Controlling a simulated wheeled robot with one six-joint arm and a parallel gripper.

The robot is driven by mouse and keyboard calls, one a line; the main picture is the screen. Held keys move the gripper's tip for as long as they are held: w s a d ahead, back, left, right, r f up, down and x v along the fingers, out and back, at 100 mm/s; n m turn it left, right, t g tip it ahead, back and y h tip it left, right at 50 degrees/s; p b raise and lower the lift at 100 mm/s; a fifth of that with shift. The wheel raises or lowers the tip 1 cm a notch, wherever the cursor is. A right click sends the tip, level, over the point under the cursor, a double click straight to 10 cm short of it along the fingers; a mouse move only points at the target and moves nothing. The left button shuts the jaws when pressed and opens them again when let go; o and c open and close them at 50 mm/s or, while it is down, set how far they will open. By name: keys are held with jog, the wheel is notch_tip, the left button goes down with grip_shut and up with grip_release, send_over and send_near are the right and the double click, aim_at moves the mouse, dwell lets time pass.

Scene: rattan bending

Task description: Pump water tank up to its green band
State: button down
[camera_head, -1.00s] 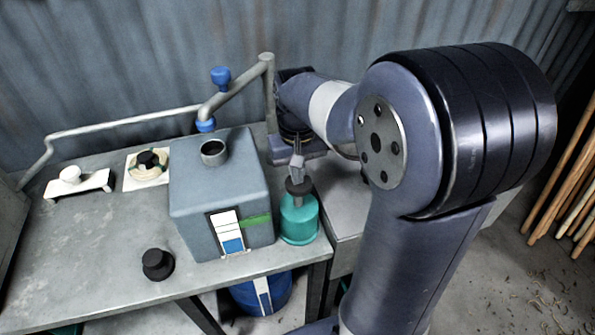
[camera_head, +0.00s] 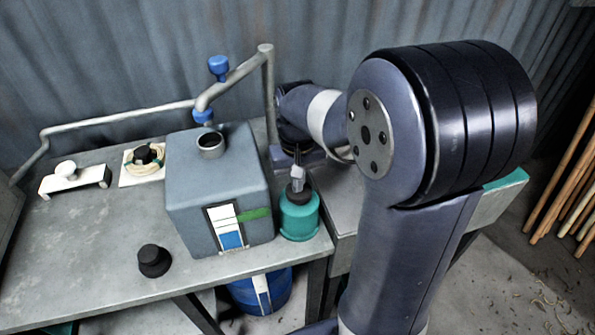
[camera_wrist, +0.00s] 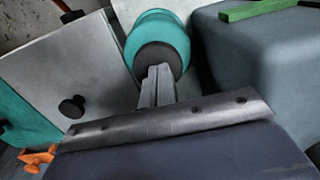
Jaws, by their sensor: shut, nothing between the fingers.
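The water tank (camera_head: 218,180) is a grey-blue box with an open round neck, standing on the metal bench. Its front gauge (camera_head: 226,228) shows blue in the lower part and white above. A green band (camera_head: 255,215) lies beside the gauge, higher than the blue. The teal pump (camera_head: 299,220) with a black top stands right of the tank. My gripper (camera_head: 297,182) is shut and empty, pointing down onto the pump's black top. In the wrist view the closed fingers (camera_wrist: 157,74) overlap the black top (camera_wrist: 161,58); they seem to touch it.
A black knob (camera_head: 154,261) stands at the bench's front. A white bracket (camera_head: 75,180) and a coil on a white plate (camera_head: 143,164) lie at the left. A grey pipe with blue valves (camera_head: 218,67) runs behind the tank. A blue barrel (camera_head: 262,291) is below.

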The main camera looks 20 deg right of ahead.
notch_tip(320, 180, up, 14)
jog(key=p, duration=0.1)
jog(key=shift+p, duration=0.4)
jog(key=shift+f, duration=0.1)
dwell(1.1)
jog(key=r+b, duration=0.1)
jog(key=r, duration=0.4)
jog(key=shift+d+r, duration=0.15)
jog(key=shift+d, duration=0.05)
notch_tip(320, 180, down, 14)
jog(key=shift+f, duration=0.1)
dwell(0.5)
